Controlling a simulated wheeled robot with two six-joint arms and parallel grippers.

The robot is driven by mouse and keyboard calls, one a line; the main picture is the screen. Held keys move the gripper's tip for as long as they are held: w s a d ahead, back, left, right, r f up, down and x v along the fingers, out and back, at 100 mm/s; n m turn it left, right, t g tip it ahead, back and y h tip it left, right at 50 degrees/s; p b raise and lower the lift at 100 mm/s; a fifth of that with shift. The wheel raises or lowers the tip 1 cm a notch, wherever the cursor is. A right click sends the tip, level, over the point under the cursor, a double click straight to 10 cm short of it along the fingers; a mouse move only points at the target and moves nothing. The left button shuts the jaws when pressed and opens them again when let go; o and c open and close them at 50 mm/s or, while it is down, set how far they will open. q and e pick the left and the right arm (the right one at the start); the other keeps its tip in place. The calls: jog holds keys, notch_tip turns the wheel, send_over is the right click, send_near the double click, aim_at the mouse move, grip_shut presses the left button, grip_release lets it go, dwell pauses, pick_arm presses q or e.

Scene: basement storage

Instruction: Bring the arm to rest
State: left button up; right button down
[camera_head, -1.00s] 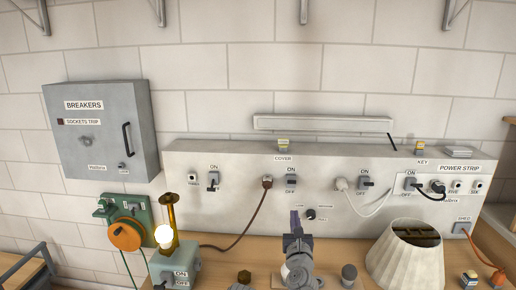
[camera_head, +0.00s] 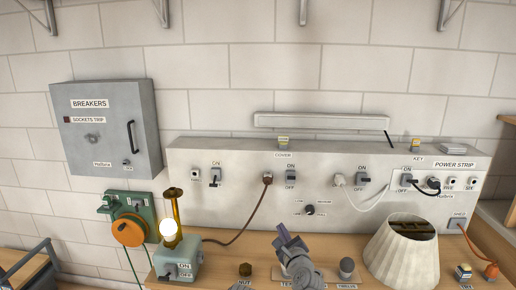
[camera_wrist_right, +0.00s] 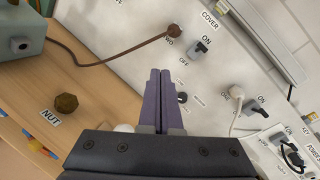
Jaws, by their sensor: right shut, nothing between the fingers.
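My right gripper (camera_head: 282,233) is low in the middle of the head view, above the wooden bench and in front of the white panel (camera_head: 230,206). Its purple fingers are together with nothing between them, and they point up and to the left. In the right wrist view the shut fingers (camera_wrist_right: 160,75) show in front of the panel, with a small dark knob just right of their tips.
On the bench stand a lit lamp (camera_head: 170,231) on a grey-green base, a nut (camera_head: 245,269), a dark round-topped thing (camera_head: 346,267) and a pleated lampshade (camera_head: 402,252). Cords hang from the panel. A grey breaker box (camera_head: 112,140) is on the wall.

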jog(key=s+f+n+g+y, duration=0.1)
jog(key=s+f+n+g, duration=0.25)
jog(key=f+n, duration=0.35)
jog(key=s+f+n+g, duration=0.35)
jog(key=f+n, duration=0.25)
jog(key=n, duration=0.2)
jog(key=s+d+f+n+g+h, duration=0.2)
jog(key=s+d+f+n+g, duration=0.25)
jog(key=s+n, duration=0.2)
jog(key=s+d+f+n+g+h, duration=0.2)
jog(key=s+d+f+n+g, duration=0.1)
jog(key=s+d+n+g, duration=0.3)
jog(key=s+a+r+n+h+p, duration=0.1)
jog(key=s+a+r+n+p, duration=0.2)
jog(key=s+a, duration=0.4)
jog(key=a+r+p, duration=0.1)
jog(key=a, duration=0.4)
jog(key=shift+r+p, duration=0.3)
jog(key=shift+r, duration=0.05)
